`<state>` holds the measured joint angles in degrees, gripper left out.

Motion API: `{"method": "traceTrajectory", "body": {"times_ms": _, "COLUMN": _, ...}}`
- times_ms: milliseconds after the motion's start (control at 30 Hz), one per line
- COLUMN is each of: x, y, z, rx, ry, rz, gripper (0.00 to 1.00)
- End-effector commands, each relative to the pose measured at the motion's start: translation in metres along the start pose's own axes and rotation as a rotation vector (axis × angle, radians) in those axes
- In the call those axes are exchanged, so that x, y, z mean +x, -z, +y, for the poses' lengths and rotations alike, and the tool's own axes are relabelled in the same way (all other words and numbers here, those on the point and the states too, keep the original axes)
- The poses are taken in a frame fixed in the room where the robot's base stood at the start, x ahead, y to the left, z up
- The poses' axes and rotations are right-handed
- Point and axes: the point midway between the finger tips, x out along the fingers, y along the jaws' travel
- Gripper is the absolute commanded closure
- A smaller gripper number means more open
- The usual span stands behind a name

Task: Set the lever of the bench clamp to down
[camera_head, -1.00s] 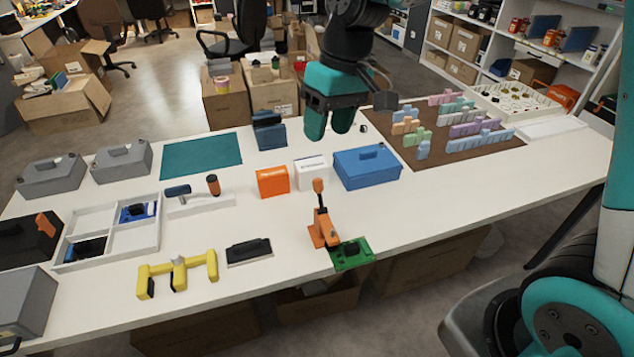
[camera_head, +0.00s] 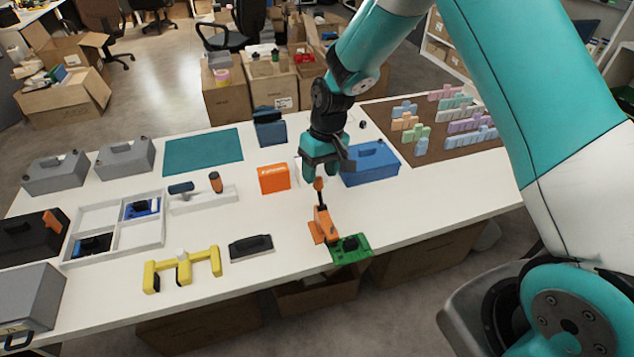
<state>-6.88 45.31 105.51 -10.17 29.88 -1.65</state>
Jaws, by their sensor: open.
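The orange bench clamp (camera_head: 322,226) stands near the front edge of the white table. Its lever (camera_head: 319,190) points up, a dark rod with an orange knob on top. A green board (camera_head: 351,249) lies at the clamp's foot, at the table's front edge.
A blue toolbox (camera_head: 371,163) stands right of my gripper, and an orange box (camera_head: 274,179) left of it. A black block (camera_head: 251,246) and a yellow holder (camera_head: 183,268) lie to the left. The white tabletop (camera_head: 425,215) right of the clamp is clear.

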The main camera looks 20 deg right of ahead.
Motion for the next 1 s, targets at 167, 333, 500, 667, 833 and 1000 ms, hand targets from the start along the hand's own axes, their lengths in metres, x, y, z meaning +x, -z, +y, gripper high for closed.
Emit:
{"method": "traceTrajectory", "body": {"times_ms": 167, "x": 0.029, "y": 0.000, "z": -0.001, "rx": -0.001, "ry": 0.000, "rz": -0.002, "gripper": 0.49}}
{"method": "traceTrajectory", "body": {"times_ms": 333, "x": 0.044, "y": 0.000, "z": -0.001, "rx": -0.001, "ry": 0.000, "rz": -0.001, "gripper": 0.49}}
{"method": "traceTrajectory", "body": {"times_ms": 500, "x": 0.048, "y": 0.000, "z": 0.000, "rx": -0.001, "ry": 0.000, "rz": 0.001, "gripper": 0.49}}
{"method": "traceTrajectory", "body": {"times_ms": 667, "x": 0.048, "y": 0.000, "z": 0.000, "rx": -0.001, "ry": 0.000, "rz": 0.001, "gripper": 0.49}}
{"method": "traceTrajectory", "body": {"times_ms": 833, "x": 0.048, "y": 0.000, "z": 0.000, "rx": -0.001, "ry": 0.000, "rz": 0.001, "gripper": 0.88}}
{"method": "traceTrajectory", "body": {"times_ms": 1000, "x": 0.047, "y": 0.000, "z": 0.000, "rx": -0.001, "ry": 0.000, "rz": 0.001, "gripper": 1.00}}
